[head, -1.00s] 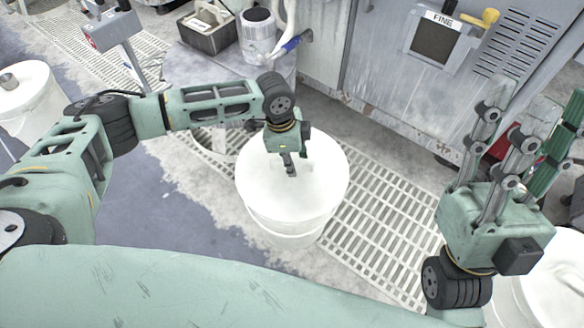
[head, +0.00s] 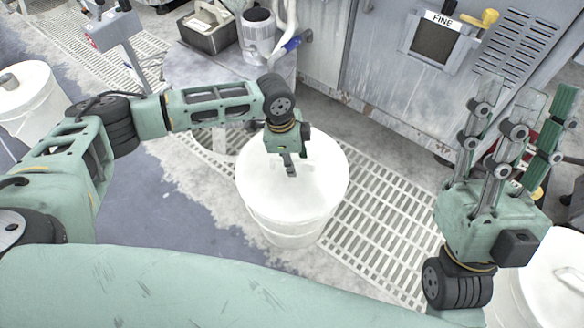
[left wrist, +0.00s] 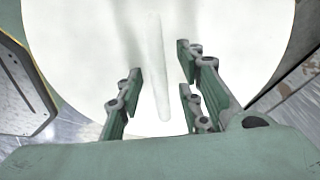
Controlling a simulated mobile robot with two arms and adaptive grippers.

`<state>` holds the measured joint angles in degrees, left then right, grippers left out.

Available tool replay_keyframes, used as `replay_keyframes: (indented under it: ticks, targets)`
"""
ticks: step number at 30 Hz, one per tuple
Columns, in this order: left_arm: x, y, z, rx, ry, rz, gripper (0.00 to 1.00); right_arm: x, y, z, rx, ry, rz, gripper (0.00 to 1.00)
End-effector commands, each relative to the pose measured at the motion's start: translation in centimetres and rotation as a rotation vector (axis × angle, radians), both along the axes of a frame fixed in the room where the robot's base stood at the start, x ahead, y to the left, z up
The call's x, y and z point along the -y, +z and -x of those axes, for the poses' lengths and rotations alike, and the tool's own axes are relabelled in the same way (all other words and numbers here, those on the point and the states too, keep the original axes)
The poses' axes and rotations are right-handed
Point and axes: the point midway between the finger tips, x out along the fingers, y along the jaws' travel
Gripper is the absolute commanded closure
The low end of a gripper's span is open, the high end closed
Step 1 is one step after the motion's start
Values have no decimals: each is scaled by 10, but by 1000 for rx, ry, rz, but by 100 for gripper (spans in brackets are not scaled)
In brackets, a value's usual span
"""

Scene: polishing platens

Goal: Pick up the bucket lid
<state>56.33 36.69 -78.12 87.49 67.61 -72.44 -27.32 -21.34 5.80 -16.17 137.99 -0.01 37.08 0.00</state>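A round white bucket lid (head: 322,185) sits on a white bucket (head: 290,232) in the middle of the head view. My left gripper (head: 290,172) points down at the lid, over its middle. In the left wrist view the lid (left wrist: 245,50) fills most of the picture, with a long white raised handle (left wrist: 158,75) across it. My left gripper (left wrist: 160,95) is open, its fingers on either side of the handle with gaps visible. Whether the fingertips touch the lid is unclear. My right gripper (head: 520,125) points up at the right, its fingers apart and empty.
Another white bucket (head: 28,100) stands at the far left. A white round top (head: 560,285) shows below my right gripper. A grey bench (head: 205,70) holds a metal box (head: 208,38) and a canister (head: 258,35). A machine panel marked FINE (head: 440,40) stands behind.

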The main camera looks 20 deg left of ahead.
Motion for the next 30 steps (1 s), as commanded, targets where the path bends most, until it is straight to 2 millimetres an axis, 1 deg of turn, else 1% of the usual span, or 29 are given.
replay_keyframes:
  ticks: [19, 30]
  targets:
    - [0, -1, 0, 0, 0, 0, 66, -2, -4, -8, -44, -3, 14, 60]
    - [0, -2, 1, -1, 0, 0, 99, -2, -5, -8, -46, -3, 15, 60]
